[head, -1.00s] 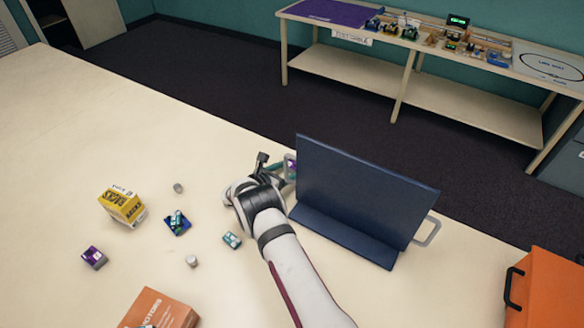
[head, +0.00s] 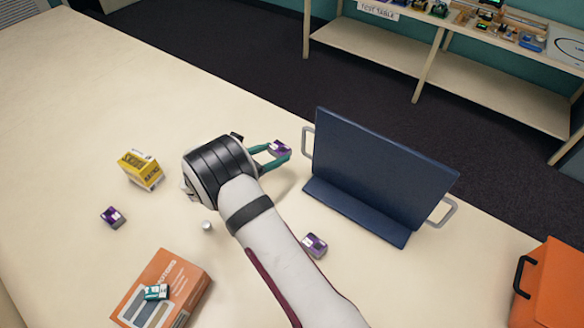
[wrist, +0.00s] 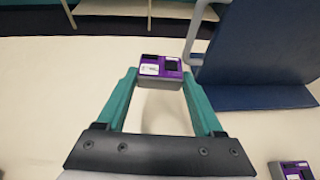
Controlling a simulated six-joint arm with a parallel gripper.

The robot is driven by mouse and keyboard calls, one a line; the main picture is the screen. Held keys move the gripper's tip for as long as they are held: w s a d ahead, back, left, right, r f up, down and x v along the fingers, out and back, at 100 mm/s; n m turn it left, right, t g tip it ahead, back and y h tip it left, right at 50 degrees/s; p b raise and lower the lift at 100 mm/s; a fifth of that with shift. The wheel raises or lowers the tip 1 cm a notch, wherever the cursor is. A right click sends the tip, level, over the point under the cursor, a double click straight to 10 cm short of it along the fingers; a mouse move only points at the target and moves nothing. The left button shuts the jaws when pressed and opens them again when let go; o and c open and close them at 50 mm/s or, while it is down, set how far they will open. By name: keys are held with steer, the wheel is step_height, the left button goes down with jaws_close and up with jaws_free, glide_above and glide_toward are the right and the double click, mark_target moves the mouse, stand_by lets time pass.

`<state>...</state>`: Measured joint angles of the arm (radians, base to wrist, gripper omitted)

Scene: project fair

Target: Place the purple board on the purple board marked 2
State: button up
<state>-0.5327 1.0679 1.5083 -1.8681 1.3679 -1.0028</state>
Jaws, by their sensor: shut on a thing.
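My gripper (head: 279,151) is shut on a small purple board (head: 279,147) and holds it above the pale table, just left of the blue stand. In the wrist view the held board (wrist: 162,69) sits between the teal fingertips. A second purple board (head: 314,245) lies on the table right of my forearm; it also shows at the bottom right of the wrist view (wrist: 290,171). A third purple board (head: 113,217) lies at the left. The labels are too small to read, so I cannot tell which is marked 2.
The blue folded stand (head: 375,172) with grey handles stands close right of my gripper. A yellow box (head: 141,170), a small grey cylinder (head: 207,225) and an orange box (head: 166,283) bearing a teal board (head: 156,292) are at the left. An orange case (head: 550,285) is lower right.

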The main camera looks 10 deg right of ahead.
steer(key=s+m+g+h, duration=0.1)
steer(key=s, duration=0.9)
step_height(320, 180, up, 3)
steer(key=m+g+h, duration=0.1)
steer(key=m+g, duration=0.1)
glide_above(314, 246)
steer(key=a, duration=0.3)
steer(key=shift+m+g, duration=0.3)
steer(key=f, duration=0.8)
steer(key=shift+s+d, duration=0.25)
steer(key=shift+f, duration=0.1)
steer(key=o, duration=1.3)
steer(key=shift+o, duration=0.2)
